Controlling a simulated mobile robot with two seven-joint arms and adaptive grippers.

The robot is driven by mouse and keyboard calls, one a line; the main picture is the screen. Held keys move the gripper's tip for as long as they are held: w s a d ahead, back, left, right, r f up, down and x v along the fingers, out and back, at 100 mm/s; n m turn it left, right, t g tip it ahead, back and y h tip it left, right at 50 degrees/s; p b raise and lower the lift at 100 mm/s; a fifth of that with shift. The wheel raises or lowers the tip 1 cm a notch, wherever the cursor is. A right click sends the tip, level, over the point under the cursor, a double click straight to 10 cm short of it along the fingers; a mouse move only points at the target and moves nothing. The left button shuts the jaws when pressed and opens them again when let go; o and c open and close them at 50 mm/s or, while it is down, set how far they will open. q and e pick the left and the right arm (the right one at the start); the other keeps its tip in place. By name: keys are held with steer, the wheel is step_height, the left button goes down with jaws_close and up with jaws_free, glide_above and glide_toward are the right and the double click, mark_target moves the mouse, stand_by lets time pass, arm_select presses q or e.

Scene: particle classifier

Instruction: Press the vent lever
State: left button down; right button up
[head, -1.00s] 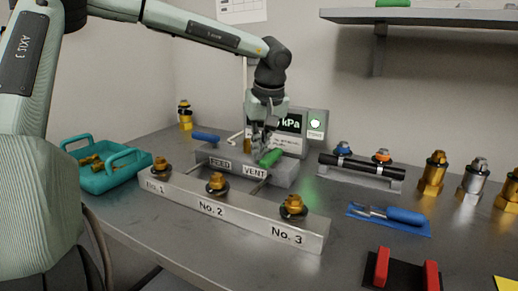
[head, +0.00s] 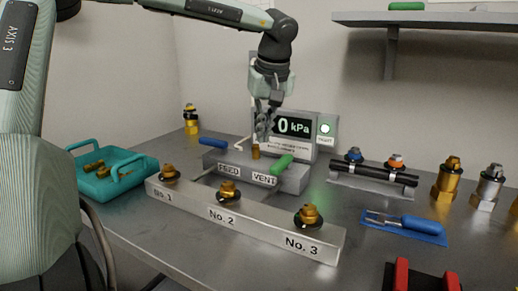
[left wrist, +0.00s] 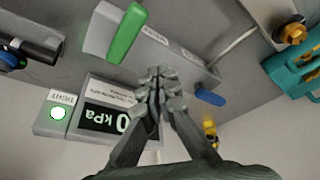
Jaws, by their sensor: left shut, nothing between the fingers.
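The green vent lever (head: 282,164) rises at a slant from the grey block (head: 293,183), above its VENT label (head: 264,179). In the left wrist view the green lever (left wrist: 127,33) is at the upper left, ahead of the fingers. My left gripper (head: 264,137) is shut and empty, above and behind the block, in front of the pressure display. A gap shows between its fingertips and the lever; its shut fingers also show in the left wrist view (left wrist: 158,80). The display (head: 292,126) reads 0 kPa and its round lamp (head: 325,128) glows green. My right gripper is not in view.
The blue feed lever (head: 213,142) is at the block's left end. The long No. 1 to No. 3 rail (head: 255,223) with brass fittings stands in front. A teal tray (head: 130,182) is at left. A black tube on a stand (head: 375,170) is at right.

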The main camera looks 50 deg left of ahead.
arm_select(q)
steer(key=r, duration=0.2)
steer(key=d+r, duration=0.1)
steer(key=r, duration=0.1)
steer(key=shift+w, duration=0.2)
stand_by(0.4)
